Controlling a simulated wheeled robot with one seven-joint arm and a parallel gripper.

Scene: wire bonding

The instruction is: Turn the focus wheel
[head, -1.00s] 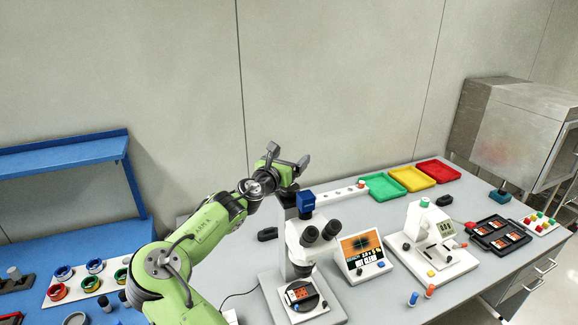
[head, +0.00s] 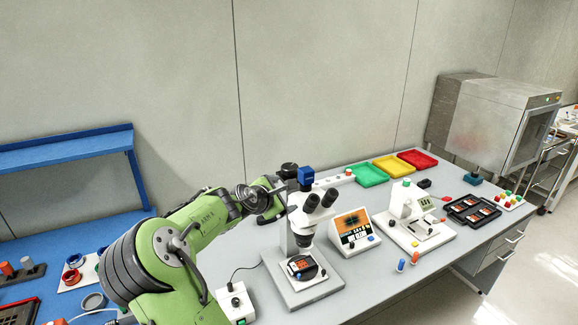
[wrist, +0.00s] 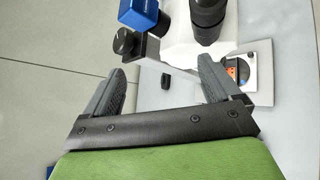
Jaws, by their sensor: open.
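A dark ribbed wheel (wrist: 124,42), probably the focus wheel, sticks out at the left of the body there. My gripper (wrist: 160,76) is open and empty; its fingers point toward the microscope, with the wheel beyond the left finger and apart from it. In the head view my gripper (head: 282,196) is beside the microscope's left side, partly hidden.
A display unit (head: 355,229) and another white instrument (head: 415,221) stand right of the microscope. A control box (head: 234,301) is at its left. Green, yellow and red trays (head: 372,174) lie behind. A small black object (wrist: 166,80) lies on the bench between my fingers in the wrist view.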

